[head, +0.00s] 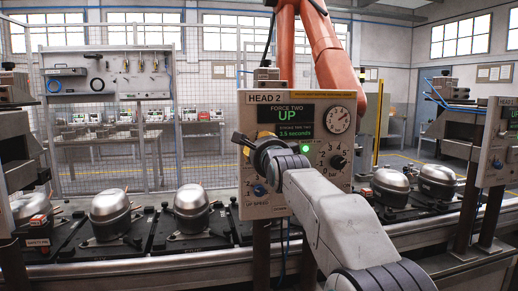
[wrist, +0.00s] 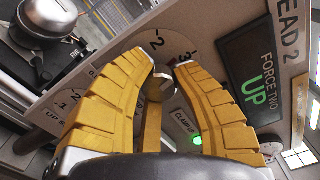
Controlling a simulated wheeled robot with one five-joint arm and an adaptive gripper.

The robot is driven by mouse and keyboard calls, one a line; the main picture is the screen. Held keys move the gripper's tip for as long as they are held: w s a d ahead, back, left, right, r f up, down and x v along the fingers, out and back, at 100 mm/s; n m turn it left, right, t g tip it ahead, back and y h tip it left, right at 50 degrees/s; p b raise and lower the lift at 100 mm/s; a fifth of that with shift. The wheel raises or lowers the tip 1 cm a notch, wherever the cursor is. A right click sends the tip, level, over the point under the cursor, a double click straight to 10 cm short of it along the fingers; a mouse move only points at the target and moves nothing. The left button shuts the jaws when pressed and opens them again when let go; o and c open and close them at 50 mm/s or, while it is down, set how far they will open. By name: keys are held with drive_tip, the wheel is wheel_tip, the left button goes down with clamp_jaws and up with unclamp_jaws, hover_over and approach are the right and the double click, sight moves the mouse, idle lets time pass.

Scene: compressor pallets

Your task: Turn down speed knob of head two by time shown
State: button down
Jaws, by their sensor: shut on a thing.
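The HEAD 2 panel (head: 318,200) faces me in the head view. Its display (head: 288,120) reads "FORCE TWO UP", with smaller text ending in "3.5 seconds". My gripper (head: 253,143) is at the panel's left side, above the blue up speed knob (head: 260,190). In the wrist view, the yellow fingers of my gripper (wrist: 164,72) are shut on a greyish knob (wrist: 158,88). A dial scale with 2 and 3 shows behind the fingertips. The display (wrist: 262,72) also shows in the wrist view.
A green light (head: 305,149), a black bar knob (head: 338,162) and a round gauge (head: 339,120) are on the same panel. Silver compressors (head: 192,206) stand on black pallets along the conveyor (head: 150,270). Another head's panel (head: 495,140) stands at the right.

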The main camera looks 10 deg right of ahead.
drive_tip(key=m, duration=0.6)
drive_tip(key=shift+f+m, duration=0.1)
drive_tip(key=shift+m, duration=0.2)
drive_tip(key=m, duration=0.6)
idle(0.4)
drive_tip(key=c, duration=0.9)
unclamp_jaws()
drive_tip(key=shift+s, duration=0.1)
drive_tip(key=s, duration=1.1)
drive_tip(key=shift+s, duration=0.4)
